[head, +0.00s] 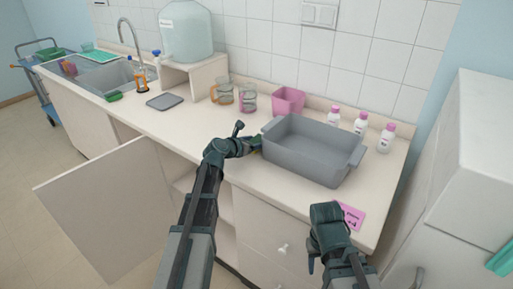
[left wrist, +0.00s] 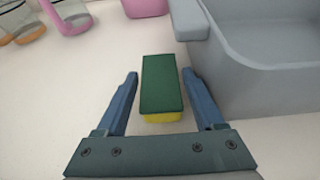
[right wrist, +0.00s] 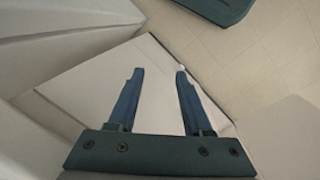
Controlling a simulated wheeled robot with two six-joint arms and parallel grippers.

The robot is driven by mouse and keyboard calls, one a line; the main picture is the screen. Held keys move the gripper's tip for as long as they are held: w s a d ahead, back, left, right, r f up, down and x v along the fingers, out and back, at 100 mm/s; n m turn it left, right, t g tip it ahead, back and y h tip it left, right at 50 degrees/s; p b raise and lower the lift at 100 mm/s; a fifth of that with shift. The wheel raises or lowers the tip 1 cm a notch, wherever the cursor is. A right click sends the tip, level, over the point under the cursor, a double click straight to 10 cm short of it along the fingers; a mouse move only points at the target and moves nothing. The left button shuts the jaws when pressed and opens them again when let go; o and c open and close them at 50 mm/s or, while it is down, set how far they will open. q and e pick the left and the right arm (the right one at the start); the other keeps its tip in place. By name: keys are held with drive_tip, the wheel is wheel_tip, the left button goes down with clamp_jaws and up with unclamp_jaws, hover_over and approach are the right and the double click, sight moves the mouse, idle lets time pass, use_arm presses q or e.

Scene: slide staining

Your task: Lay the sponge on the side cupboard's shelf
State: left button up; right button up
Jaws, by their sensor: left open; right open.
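The sponge (left wrist: 162,88), green on top with a yellow layer below, lies on the worktop next to the grey basin. My left gripper (left wrist: 160,88) is open, its fingers on either side of the sponge and apart from it. In the head view my left gripper (head: 247,141) hides most of the sponge. The side cupboard stands under the worktop with its door (head: 105,205) swung wide open; its shelf (head: 184,183) shows partly behind my left arm. My right gripper (head: 316,256) is open and empty in front of the drawers; its fingers also show in the right wrist view (right wrist: 156,85).
The grey basin (head: 300,160) is just right of the sponge. Two glass jugs (head: 221,93), a pink pot (head: 288,101) and several pink-capped bottles (head: 360,125) stand at the back. A green object (head: 115,96) lies by the sink (head: 95,75). The worktop's middle left is mostly clear.

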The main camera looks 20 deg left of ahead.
sight(255, 141)
use_arm(q)
drive_tip(key=shift+w, duration=0.15)
drive_tip(key=shift+c, duration=0.2)
clamp_jaws()
drive_tip(key=shift+r+p, duration=0.6)
drive_tip(key=shift+p, duration=0.1)
wheel_tip(255, 141, up, 3)
drive_tip(key=p, duration=0.3)
drive_tip(key=s+a, duration=0.2)
drive_tip(key=s, duration=0.3)
drive_tip(key=s+a, duration=0.2)
drive_tip(key=s, duration=0.3)
drive_tip(key=s+a, duration=0.2)
drive_tip(key=s, duration=0.2)
drive_tip(key=shift+s+r+p, duration=0.35)
drive_tip(key=shift+s, duration=0.05)
